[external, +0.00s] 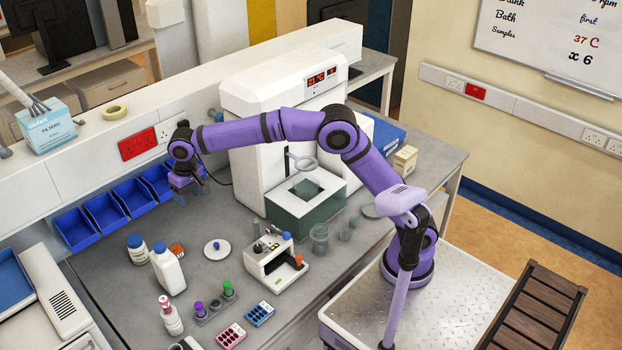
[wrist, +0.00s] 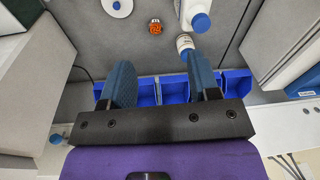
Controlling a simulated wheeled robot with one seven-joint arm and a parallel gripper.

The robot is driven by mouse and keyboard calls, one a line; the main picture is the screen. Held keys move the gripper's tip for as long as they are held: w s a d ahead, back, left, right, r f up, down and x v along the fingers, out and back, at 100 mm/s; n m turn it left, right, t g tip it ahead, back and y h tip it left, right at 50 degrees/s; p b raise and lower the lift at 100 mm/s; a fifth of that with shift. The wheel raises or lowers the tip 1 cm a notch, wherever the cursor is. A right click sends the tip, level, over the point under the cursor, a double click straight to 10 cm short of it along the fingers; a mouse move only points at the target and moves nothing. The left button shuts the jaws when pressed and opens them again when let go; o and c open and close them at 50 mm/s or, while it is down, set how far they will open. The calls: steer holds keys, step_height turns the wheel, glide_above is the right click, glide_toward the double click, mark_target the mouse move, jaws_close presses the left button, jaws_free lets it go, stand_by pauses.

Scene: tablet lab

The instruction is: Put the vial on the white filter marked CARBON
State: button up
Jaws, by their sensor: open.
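My gripper (external: 186,188) is open and empty above the row of blue bins; its spread fingers also show in the wrist view (wrist: 160,72). A purple-capped vial (external: 200,309) and a green-capped vial (external: 228,289) stand in a grey rack (external: 214,309) at the front. An orange-topped item (external: 298,259) sits in a small white device. A flat white disc (external: 212,255) lies on the bench with a small blue piece at its middle; it also shows at the wrist view's top edge (wrist: 107,5). I cannot read CARBON on anything, nor tell which vial is meant.
Blue bins (external: 103,214) line the back wall. A white bottle (external: 167,270), a blue-capped jar (external: 137,249) and an orange item (wrist: 155,27) stand near them. The small white device (external: 263,262) and a large white machine (external: 262,85) are to the right.

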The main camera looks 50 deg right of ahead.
steer(key=s+d+r+t, duration=0.1)
steer(key=s+d+r, duration=0.2)
steer(key=d, duration=0.8)
steer(key=s+d+r, duration=0.3)
steer(key=d, duration=0.7)
steer(key=s+d+r+t, duration=0.15)
steer(key=d+r, duration=0.25)
steer(key=d, duration=0.7)
steer(key=s+d+f+t, duration=0.1)
steer(key=s+d+f, duration=0.4)
steer(key=s+d, duration=0.3)
steer(key=s+d+f+m+t, duration=0.1)
steer(key=s+d+f, duration=0.3)
steer(key=s+d, duration=0.5)
steer(key=s, duration=0.6)
steer(key=shift+d+f+m+h, duration=0.2)
steer(key=shift+f+m+h, duration=0.1)
steer(key=shift+f+h, duration=0.1)
